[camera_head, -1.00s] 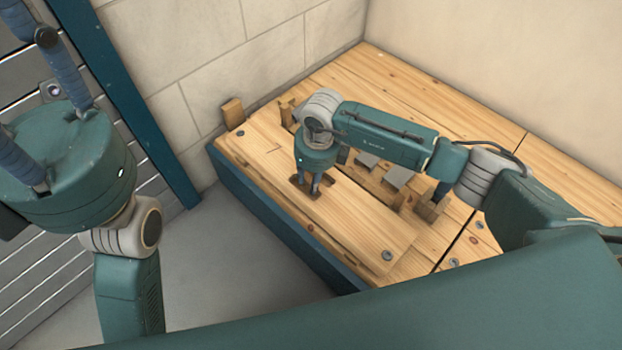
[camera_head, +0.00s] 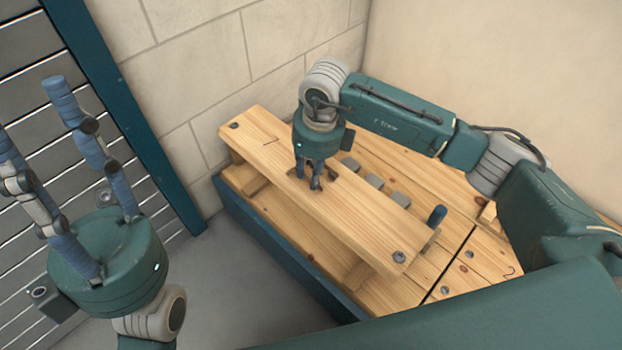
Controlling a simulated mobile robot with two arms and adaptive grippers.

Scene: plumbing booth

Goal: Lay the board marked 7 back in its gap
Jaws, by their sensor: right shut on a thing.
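The board marked 7 (camera_head: 350,213) is a long pale wooden plank with a screw head at each end; a dark figure shows near its far left end. My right gripper (camera_head: 315,184) is shut on it at the dark cut-out near its middle. The board is held raised over the near side of the wooden deck (camera_head: 405,288), with wooden blocks visible below it. The gap is mostly hidden behind and beneath the board. My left gripper (camera_head: 88,150) is open and empty at the left, away from the deck.
Several grey blocks (camera_head: 375,180) show just beyond the board. Other deck boards (camera_head: 485,262) lie at the right. A stone wall (camera_head: 215,65) stands close behind the far left end. Grey floor lies in front.

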